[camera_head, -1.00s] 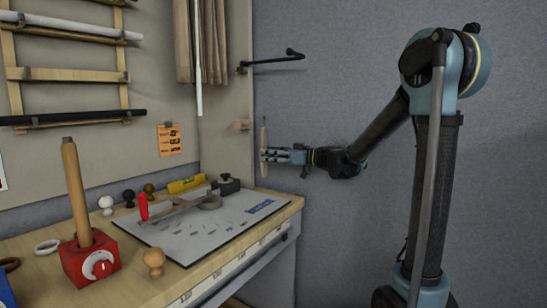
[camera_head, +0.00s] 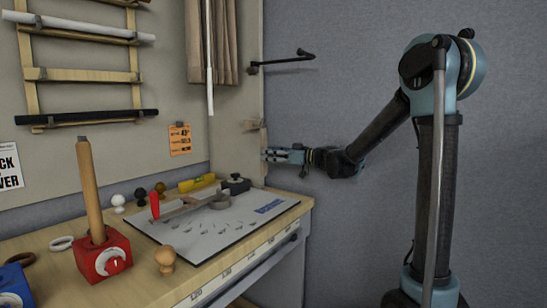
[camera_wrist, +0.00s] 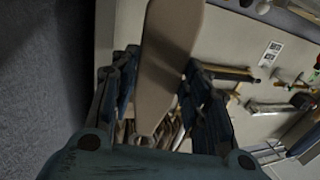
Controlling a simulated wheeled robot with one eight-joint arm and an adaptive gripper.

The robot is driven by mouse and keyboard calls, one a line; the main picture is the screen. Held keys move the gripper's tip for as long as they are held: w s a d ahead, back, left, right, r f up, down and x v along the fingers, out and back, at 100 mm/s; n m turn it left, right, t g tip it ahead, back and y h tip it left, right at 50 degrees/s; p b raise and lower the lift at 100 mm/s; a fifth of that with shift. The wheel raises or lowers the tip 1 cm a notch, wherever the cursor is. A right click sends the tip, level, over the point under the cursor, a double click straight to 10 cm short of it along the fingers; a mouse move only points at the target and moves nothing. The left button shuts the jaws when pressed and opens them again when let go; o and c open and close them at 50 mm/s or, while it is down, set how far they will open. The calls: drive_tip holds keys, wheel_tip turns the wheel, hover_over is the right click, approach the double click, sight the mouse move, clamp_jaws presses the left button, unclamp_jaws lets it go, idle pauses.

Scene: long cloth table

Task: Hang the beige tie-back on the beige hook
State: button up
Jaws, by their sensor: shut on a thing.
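My gripper (camera_head: 268,156) is shut on the beige tie-back (camera_head: 264,137), a flat strap held upright at the right side of the workbench. In the wrist view the tie-back (camera_wrist: 170,50) runs between the fingers of my gripper (camera_wrist: 160,85), with a small eyelet at its lower end. The beige hook (camera_head: 250,125) is a small piece on the light side panel, just left of the tie-back's upper part. The tie-back looks very near the hook in the head view; I cannot tell whether they touch.
A black rod bracket (camera_head: 283,62) juts out above my gripper. A beige curtain (camera_head: 225,45) hangs at the upper left. The workbench (camera_head: 190,265) holds a red block with a wooden post (camera_head: 100,255), knobs and a grey board (camera_head: 255,230). The wall side at right is free.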

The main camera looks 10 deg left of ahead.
drive_tip(key=shift+w+a+f, duration=0.1)
drive_tip(key=shift+w+a, duration=0.1)
drive_tip(key=shift+a, duration=0.3)
drive_tip(key=shift+w+a, duration=0.2)
drive_tip(key=shift+a, duration=0.3)
drive_tip(key=shift+c, duration=0.5)
drive_tip(key=shift+w+a+f, duration=0.25)
drive_tip(key=shift+a+f, duration=0.25)
drive_tip(key=shift+f, duration=0.05)
drive_tip(key=shift+c, duration=0.5)
drive_tip(key=shift+f, duration=0.2)
drive_tip(key=o, duration=1.3)
drive_tip(key=shift+f, duration=0.1)
